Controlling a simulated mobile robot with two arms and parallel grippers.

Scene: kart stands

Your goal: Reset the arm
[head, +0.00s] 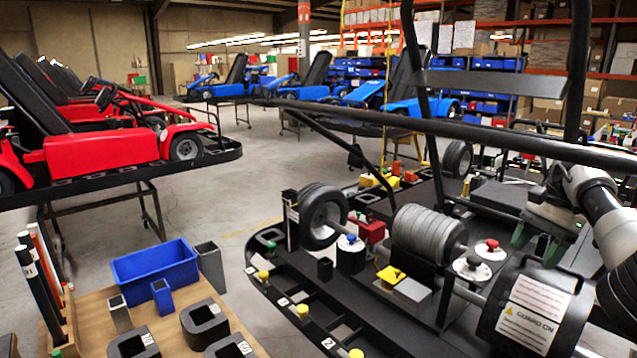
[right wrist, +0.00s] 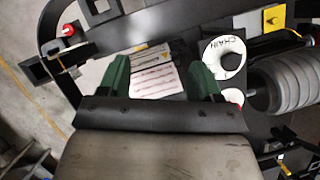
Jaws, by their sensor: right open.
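My right arm comes in from the right in the head view. My right gripper (head: 537,240) is above the right side of the black kart frame (head: 300,322), behind the black guard drum with a "GUARD ON" label (head: 530,310). In the right wrist view its two green fingers stand wide apart (right wrist: 160,82), with nothing held between them. Beyond the fingers lies a white printed label (right wrist: 155,75). A white disc marked "CHAIN" (right wrist: 224,60) is just past the right finger. My left gripper is not in view.
A black bar (head: 440,125) crosses above the kart. A ribbed grey cylinder (head: 428,233) and a wheel (head: 322,215) stand on the frame. A wooden bench with a blue bin (head: 155,270) is at lower left. Red karts (head: 100,145) stand left; open floor lies between.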

